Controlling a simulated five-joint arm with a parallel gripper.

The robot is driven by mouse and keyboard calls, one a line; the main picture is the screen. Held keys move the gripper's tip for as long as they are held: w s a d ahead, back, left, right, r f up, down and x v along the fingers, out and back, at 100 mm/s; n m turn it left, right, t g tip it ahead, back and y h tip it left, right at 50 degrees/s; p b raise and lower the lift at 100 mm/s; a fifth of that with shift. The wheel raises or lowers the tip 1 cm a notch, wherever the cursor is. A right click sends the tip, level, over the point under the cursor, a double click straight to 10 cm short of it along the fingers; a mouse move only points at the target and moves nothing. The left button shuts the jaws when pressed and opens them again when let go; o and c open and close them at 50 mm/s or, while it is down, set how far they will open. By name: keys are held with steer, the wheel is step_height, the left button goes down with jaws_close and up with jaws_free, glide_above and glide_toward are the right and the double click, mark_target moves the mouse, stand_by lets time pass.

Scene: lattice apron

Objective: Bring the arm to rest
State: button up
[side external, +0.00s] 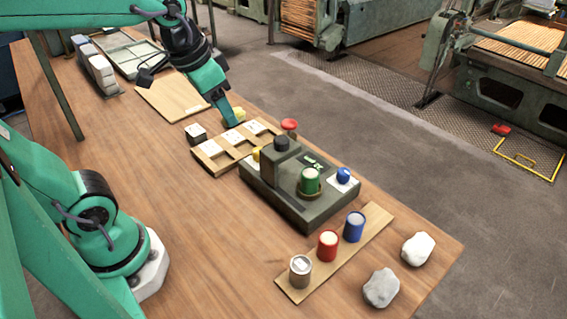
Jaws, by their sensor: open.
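My arm reaches over the wooden table from the upper left. My gripper (233,120) points down near the back end of the compartmented wooden tray (222,158). It is open. A small yellow object (239,112) shows right at the fingertips, partly hidden by them; I cannot tell whether they touch it. White pieces lie in some of the tray's compartments.
A dark box (262,190) with a green cylinder (310,181) and blue knob (344,175) stands right of the tray. Several cans stand on a plank (297,293) in front, beside two rocks (381,288). A dark-sided cube (196,134) sits left of the tray.

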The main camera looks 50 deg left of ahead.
steer(key=shift+n+t, duration=0.8)
steer(key=shift+s+a+f, duration=0.1)
steer(key=shift+s+f, duration=0.15)
steer(key=shift+s, duration=0.6)
steer(key=shift+s+a+f, duration=0.1)
steer(key=shift+s+f, duration=0.15)
steer(key=shift+s, duration=0.55)
steer(key=shift+s+a+f, duration=0.1)
steer(key=shift+s+f, duration=0.15)
steer(key=shift+s, duration=0.6)
